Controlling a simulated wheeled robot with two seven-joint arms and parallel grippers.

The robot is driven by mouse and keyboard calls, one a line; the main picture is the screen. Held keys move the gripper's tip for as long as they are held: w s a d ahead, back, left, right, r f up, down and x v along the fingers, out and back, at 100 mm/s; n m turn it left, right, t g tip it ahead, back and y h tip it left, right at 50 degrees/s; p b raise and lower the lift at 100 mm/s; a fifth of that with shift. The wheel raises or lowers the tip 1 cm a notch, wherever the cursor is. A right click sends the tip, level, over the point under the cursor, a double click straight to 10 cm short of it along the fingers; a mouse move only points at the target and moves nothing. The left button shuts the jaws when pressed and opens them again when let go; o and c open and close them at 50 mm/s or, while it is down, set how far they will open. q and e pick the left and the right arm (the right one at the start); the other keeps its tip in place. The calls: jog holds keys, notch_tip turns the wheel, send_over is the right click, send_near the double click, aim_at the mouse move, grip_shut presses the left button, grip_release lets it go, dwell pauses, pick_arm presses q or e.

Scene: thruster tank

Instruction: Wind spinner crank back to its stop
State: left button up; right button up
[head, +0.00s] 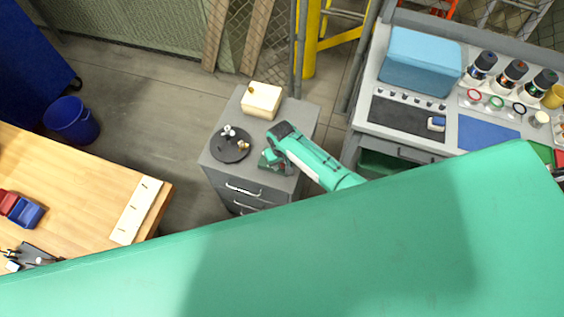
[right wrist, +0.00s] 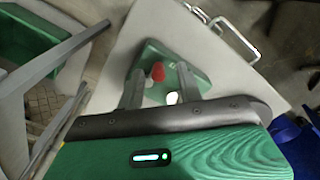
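A small green block (right wrist: 195,75) sits on the grey cabinet top, with a red knob (right wrist: 158,72) and a small white part (right wrist: 172,97) on it. I take this for the spinner and its crank. In the head view the green block (head: 268,160) is partly covered by my right gripper (head: 277,146). In the right wrist view my right gripper (right wrist: 159,85) is open, its fingers either side of the red knob with gaps showing. I cannot tell how far the crank is turned. My left gripper is not in view.
On the cabinet (head: 226,181) stand a cream box (head: 262,101) and a dark round plate (head: 231,152) bearing small parts, close left of the gripper. A workbench with jars (head: 515,70) stands right, a wooden table (head: 90,185) left. My green body covers the lower view.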

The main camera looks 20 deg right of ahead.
aim_at(282, 165)
notch_tip(282, 165, up, 14)
jog(key=b, duration=0.3)
dwell(0.6)
jog(key=shift+s+f, duration=0.1)
jog(key=shift+f, duration=0.05)
